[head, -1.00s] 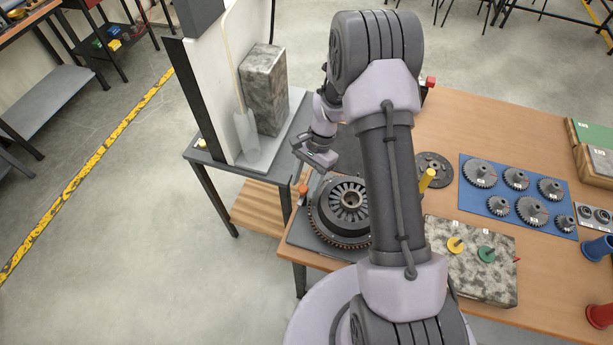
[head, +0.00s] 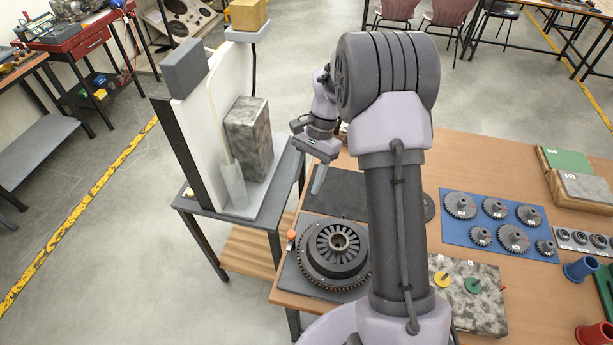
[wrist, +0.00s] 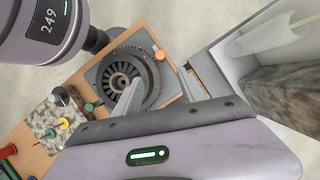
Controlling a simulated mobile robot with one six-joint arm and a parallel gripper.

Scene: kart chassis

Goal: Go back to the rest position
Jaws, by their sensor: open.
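My gripper (head: 318,178) is raised above the back left part of the wooden bench, beside my upper arm link. In the wrist view its two fingers (wrist: 160,88) stand apart with nothing between them. The round dark clutch assembly with a toothed rim (head: 334,252) sits on a dark plate at the bench's left end, below and clear of the gripper. It also shows in the wrist view (wrist: 121,68), partly behind one finger.
A side table (head: 186,205) with a white upright panel and a grey stone block (head: 249,138) stands left of the gripper. A blue mat (head: 482,243) with several gears, and a stone block (head: 480,312) with coloured pegs, lie right of my arm. Open floor lies left.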

